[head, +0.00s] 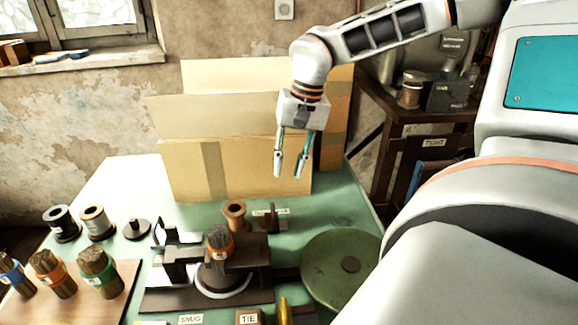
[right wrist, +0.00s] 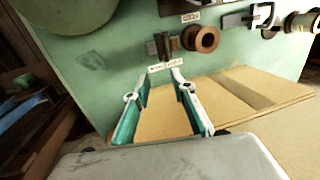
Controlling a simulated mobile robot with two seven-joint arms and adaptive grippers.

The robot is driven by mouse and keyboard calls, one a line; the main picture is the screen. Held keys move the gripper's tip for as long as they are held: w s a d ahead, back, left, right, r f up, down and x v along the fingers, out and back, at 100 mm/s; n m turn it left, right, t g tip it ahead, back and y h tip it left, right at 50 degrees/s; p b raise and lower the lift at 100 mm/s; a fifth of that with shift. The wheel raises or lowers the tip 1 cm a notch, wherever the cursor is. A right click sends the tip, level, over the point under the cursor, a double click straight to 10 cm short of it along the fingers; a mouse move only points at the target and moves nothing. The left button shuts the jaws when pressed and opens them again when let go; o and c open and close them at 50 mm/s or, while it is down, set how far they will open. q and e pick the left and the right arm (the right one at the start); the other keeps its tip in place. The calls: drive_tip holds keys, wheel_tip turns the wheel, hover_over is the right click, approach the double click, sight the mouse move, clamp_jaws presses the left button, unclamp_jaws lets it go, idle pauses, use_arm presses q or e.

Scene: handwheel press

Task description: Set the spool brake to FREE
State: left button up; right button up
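The copper-coloured spool (head: 234,214) stands at the back of the press on the green table. Just right of it is a small dark lever block (head: 272,214), apparently the spool brake, with a partly hidden white label. The right wrist view shows this brake (right wrist: 163,46) beside the spool (right wrist: 201,38), with a white label too small to read surely. My right gripper (head: 289,170) is open and empty, pointing down above the table's back, behind the brake and in front of the cardboard box. Its fingers (right wrist: 160,78) are apart in the right wrist view. My left gripper is not in view.
A cardboard box (head: 240,170) stands behind the press. The press (head: 180,298) holds a brush-like bundle (head: 220,242); a green handwheel (head: 340,270) is at its right. Several bundles and spools stand at the left. A dark shelf (head: 400,115) is at the right.

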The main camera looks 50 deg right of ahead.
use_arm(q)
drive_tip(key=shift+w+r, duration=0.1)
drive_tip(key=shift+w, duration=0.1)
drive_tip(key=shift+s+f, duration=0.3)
use_arm(e)
wheel_tip(320, 180, up, 12)
drive_tip(key=s+d, duration=0.1)
drive_tip(key=shift+s+d+f, duration=0.15)
drive_tip(key=shift+s+d, duration=0.15)
drive_tip(key=shift+d, duration=0.1)
